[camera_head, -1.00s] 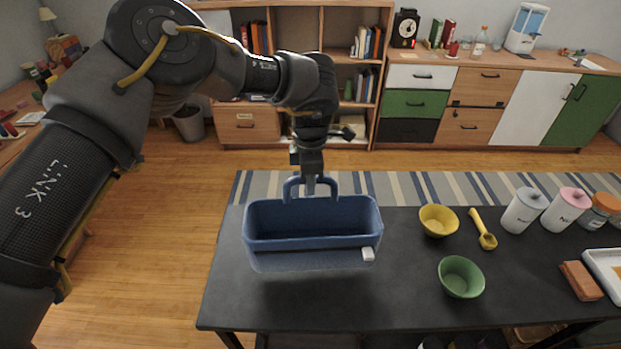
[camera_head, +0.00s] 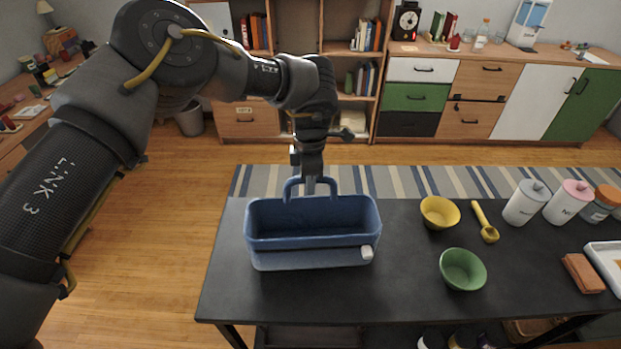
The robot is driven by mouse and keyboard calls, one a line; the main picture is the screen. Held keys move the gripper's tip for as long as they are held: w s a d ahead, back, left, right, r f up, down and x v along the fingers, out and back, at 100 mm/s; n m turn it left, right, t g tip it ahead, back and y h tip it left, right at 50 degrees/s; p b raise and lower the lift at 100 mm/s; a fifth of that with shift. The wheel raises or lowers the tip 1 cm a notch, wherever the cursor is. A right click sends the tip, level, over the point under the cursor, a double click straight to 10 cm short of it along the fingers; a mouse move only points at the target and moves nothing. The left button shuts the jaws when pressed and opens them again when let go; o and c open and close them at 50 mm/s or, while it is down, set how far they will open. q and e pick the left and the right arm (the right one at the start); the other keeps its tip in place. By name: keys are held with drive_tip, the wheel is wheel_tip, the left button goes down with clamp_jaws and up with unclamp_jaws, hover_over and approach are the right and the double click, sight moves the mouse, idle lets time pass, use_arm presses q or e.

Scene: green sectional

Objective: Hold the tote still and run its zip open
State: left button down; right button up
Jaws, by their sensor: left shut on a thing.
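The blue tote (camera_head: 300,258) is on the left part of the dark table, upright, with its handle at the back. Its top looks open and I see into its inside. A small white tab (camera_head: 367,252), perhaps the zip pull, is at the right end of its front edge. My left gripper (camera_head: 311,190) comes down from behind and is shut on the tote's handle (camera_head: 294,186); its fingertips are partly hidden behind the tote's back wall. My right gripper is not in view.
Right of the tote on the dark table (camera_head: 400,300) are a yellow bowl (camera_head: 439,213), a green bowl (camera_head: 462,270) and a yellow scoop (camera_head: 484,222). Lidded jars (camera_head: 525,205), an orange-brown block (camera_head: 582,273) and a white tray (camera_head: 603,268) are farther right. Table in front of the tote is clear.

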sight(310, 197)
use_arm(q)
drive_tip(key=shift+f+b, duration=0.85)
drive_tip(key=shift+f, duration=0.9)
idle(0.3)
